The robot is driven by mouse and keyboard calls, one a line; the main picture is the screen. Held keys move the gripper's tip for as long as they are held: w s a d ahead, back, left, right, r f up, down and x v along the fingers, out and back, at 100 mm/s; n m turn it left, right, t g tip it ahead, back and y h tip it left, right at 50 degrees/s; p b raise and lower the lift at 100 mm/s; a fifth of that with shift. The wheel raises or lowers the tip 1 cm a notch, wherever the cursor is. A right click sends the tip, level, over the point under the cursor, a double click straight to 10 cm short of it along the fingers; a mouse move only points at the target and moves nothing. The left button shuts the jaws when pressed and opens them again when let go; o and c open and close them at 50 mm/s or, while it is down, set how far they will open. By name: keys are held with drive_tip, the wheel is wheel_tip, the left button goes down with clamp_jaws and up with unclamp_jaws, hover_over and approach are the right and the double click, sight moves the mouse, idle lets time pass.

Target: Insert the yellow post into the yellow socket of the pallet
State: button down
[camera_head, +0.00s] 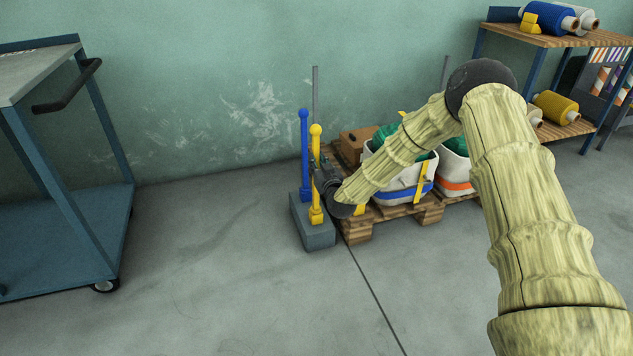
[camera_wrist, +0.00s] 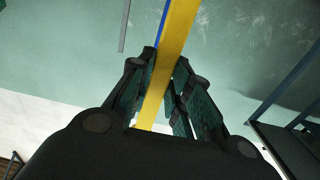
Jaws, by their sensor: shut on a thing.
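The yellow post (camera_head: 316,165) stands upright in a grey block (camera_head: 313,236), beside a taller blue post (camera_head: 304,150). My gripper (camera_head: 317,172) reaches it from the right and is shut around its shaft. In the wrist view my gripper (camera_wrist: 164,92) has a finger on each side of the yellow post (camera_wrist: 176,40), with a thin strip of blue behind it. The wooden pallet (camera_head: 358,231) lies just right of the block. A yellow piece (camera_head: 360,209) shows at its near left corner, partly hidden by my arm; I cannot tell if it is the socket.
White bags with green contents (camera_head: 388,185) stand on the pallet, with a cardboard box (camera_head: 353,143) behind. A blue trolley (camera_head: 60,215) stands at the left. A wooden-topped shelf (camera_head: 560,40) with spools is at the right. Floor between trolley and block is clear.

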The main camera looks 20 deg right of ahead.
sight(317, 136)
drive_tip(key=shift+r+p, duration=3.6)
drive_tip(key=shift+r, duration=1.15)
idle(1.4)
